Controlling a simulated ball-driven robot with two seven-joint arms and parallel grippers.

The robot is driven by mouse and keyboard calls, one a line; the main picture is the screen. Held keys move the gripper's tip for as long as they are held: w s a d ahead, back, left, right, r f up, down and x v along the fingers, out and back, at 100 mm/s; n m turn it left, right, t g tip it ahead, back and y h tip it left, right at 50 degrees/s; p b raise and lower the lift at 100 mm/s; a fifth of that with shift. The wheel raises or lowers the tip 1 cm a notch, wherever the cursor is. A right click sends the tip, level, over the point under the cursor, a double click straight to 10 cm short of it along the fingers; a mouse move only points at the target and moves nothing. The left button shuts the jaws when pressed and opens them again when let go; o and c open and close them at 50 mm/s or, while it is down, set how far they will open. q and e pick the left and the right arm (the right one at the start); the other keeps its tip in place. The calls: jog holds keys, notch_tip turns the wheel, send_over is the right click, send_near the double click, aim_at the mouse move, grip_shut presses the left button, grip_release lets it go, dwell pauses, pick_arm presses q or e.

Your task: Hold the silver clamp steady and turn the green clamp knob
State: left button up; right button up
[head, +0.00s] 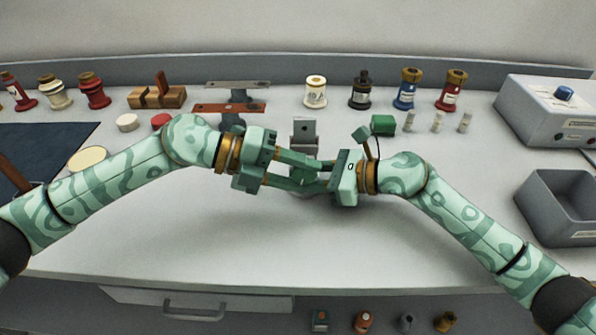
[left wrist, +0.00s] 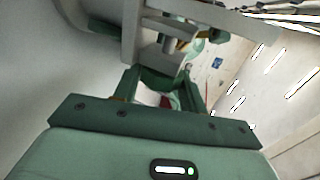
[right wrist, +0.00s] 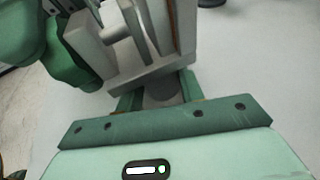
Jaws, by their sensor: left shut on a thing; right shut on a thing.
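The silver clamp (head: 304,130) stands upright on the table in the middle of the head view, its lower part hidden behind my grippers. Its grey frame fills the top of the left wrist view (left wrist: 205,22) and the right wrist view (right wrist: 150,78). My left gripper (head: 318,168) reaches in from the left and is shut at the clamp; what lies between its fingers is mostly hidden. My right gripper (head: 308,188) comes from the right, close against the left one, and is shut on a grey rounded part (right wrist: 162,95) of the clamp. I cannot make out a green knob.
A red-topped stand (head: 228,108) is behind left and a green block (head: 382,125) behind right. Spools and bottles line the back. A control box (head: 545,105) and grey bin (head: 560,205) stand at right. The front of the table is clear.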

pick_arm(q)
jog(key=o, duration=0.7)
jog(key=shift+a, duration=0.1)
jog(key=v, duration=1.2)
jog(key=shift+f, duration=0.1)
jog(key=shift+w, duration=0.1)
pick_arm(e)
jog(key=o, duration=0.8)
jog(key=shift+d, duration=0.1)
